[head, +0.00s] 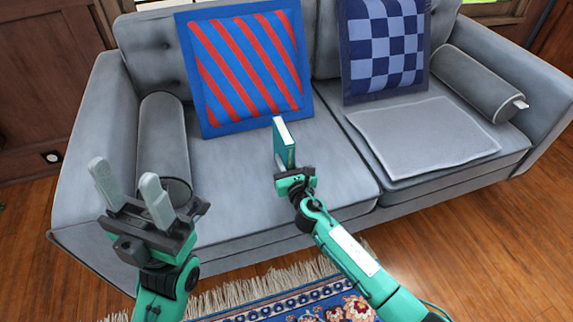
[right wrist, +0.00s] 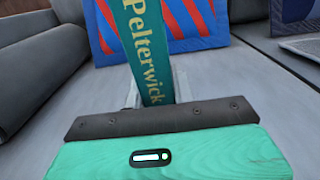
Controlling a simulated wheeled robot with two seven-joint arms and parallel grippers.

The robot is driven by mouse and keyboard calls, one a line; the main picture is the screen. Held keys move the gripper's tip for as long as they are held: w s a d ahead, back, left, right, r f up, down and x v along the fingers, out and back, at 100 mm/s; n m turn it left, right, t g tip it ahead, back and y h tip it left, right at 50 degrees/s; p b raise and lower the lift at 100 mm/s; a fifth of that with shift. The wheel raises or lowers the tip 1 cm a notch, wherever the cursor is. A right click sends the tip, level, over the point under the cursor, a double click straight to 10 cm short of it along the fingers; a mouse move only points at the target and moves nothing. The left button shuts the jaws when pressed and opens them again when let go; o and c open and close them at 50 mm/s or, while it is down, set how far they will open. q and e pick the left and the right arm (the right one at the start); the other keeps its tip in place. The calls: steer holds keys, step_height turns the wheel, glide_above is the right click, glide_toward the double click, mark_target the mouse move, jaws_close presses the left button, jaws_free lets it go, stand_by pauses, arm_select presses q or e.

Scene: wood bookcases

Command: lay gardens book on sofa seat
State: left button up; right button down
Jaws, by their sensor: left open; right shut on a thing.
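A thin teal book (head: 284,143) stands upright in my right gripper (head: 292,178), over the left cushion of the grey sofa seat (head: 235,178). My right gripper (right wrist: 155,95) is shut on the book's near end. I cannot tell whether the book's lower edge touches the seat. My left gripper (head: 130,195) is open and empty, in front of the sofa's left arm.
A red-and-blue striped pillow (head: 247,65) leans on the backrest behind the book. A checkered blue pillow (head: 385,45) and a flat grey pad (head: 425,135) are on the right half. Grey bolsters (head: 163,140) lie by both arms. The left cushion around the book is clear.

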steer(key=shift+r, duration=0.1)
steer(key=c, duration=1.2)
jaws_free()
steer(key=shift+o, duration=0.2)
